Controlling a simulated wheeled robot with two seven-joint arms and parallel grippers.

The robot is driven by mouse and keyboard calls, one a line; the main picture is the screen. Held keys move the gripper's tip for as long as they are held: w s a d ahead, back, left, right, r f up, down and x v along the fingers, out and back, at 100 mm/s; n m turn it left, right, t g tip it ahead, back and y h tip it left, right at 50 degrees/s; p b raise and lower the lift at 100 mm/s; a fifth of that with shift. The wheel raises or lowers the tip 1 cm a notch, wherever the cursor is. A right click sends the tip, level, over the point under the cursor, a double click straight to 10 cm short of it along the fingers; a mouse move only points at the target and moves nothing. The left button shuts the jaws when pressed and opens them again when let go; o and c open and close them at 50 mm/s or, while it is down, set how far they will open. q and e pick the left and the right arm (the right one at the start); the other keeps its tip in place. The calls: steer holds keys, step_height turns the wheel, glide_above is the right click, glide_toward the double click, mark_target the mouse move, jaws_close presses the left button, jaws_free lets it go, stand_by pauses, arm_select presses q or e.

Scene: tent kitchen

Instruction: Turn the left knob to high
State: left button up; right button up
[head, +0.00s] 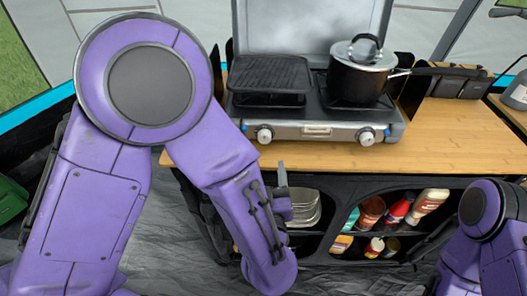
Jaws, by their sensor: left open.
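The camping stove (317,117) stands on the wooden counter with its lid raised. Its left knob (264,135) is a round white knob on the front panel, below the black griddle. The right knob (367,138) is on the same panel below the pot. My left gripper (283,180) is open, in front of the counter's front edge and below the left knob, apart from it. It is partly hidden by my purple forearm. My right arm shows at the lower right, and its gripper is not visible.
A black griddle (268,74) and a lidded pot (357,82) sit on the stove; the pot's handle points right. Bare wooden counter (430,145) lies in front and right. Shelves below hold stacked metal trays (304,208) and several bottles. A dark caddy (462,84) stands right.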

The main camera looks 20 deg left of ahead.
mark_target(265, 140)
arm_select(q)
steer(key=p+x, duration=0.1)
steer(key=x, duration=0.9)
steer(key=shift+w+a, duration=0.1)
steer(key=shift+c, duration=0.3)
steer(key=c, duration=1)
